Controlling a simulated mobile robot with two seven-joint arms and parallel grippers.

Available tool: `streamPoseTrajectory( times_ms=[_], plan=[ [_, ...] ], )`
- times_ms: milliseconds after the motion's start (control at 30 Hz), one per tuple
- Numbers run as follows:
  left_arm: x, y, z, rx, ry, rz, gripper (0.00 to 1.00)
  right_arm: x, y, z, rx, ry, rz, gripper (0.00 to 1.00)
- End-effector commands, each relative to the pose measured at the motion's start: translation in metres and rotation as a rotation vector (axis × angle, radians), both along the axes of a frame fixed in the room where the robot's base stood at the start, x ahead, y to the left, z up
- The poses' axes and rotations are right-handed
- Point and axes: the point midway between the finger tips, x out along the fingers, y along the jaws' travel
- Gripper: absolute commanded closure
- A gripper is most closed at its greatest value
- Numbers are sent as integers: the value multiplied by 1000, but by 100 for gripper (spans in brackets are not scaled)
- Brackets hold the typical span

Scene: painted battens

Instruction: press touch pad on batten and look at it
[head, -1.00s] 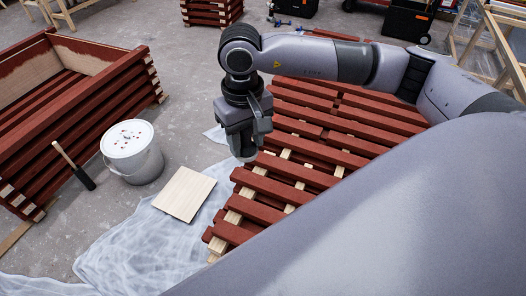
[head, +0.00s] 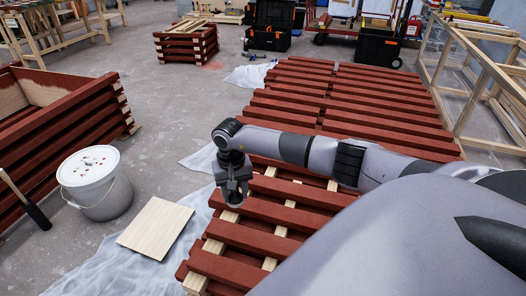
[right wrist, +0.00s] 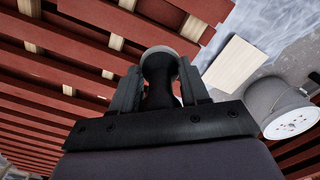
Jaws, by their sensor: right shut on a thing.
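Red-painted battens (head: 256,238) lie in rows across pale wooden bearers, on a stack in front of me. My right gripper (head: 234,190) is over the left part of the near rows, pointing down. It is shut on a small round-ended thing with a dark body and pale grey rim, which seems to be the touch pad (right wrist: 160,60). In the right wrist view it sits between the fingers, with the battens (right wrist: 55,70) behind it. I cannot tell whether the pad touches a batten. My left gripper is not in view.
A white lidded bucket (head: 96,186) and a pale board (head: 157,226) are left of the battens, the board on plastic sheeting (head: 80,275). A stacked red timber box (head: 70,115) stands far left. Wooden frames (head: 480,75) stand on the right. Grey floor (head: 170,110) is open behind the bucket.

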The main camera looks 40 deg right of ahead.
Motion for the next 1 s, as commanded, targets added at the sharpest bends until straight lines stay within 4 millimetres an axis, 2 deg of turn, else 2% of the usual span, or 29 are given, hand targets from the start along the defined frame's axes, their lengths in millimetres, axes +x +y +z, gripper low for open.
streamPoseTrajectory(
  times_ms=[33, 100, 300, 400, 500, 667, 1000],
  plan=[
    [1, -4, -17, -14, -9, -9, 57, -3, -10, -36, -1, 5, -24, 77],
    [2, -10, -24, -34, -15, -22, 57, -6, -23, -67, 0, 5, -53, 77],
    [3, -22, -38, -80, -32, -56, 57, -20, -55, -138, -1, 4, -121, 77],
    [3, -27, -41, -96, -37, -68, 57, -27, -66, -160, -2, 3, -141, 77],
    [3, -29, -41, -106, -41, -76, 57, -31, -73, -173, -1, 1, -154, 77],
    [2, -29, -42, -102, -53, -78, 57, -33, -76, -182, 0, 0, -160, 77],
    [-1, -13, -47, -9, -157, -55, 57, -33, -75, -217, 0, 0, -160, 77]
  ],
)
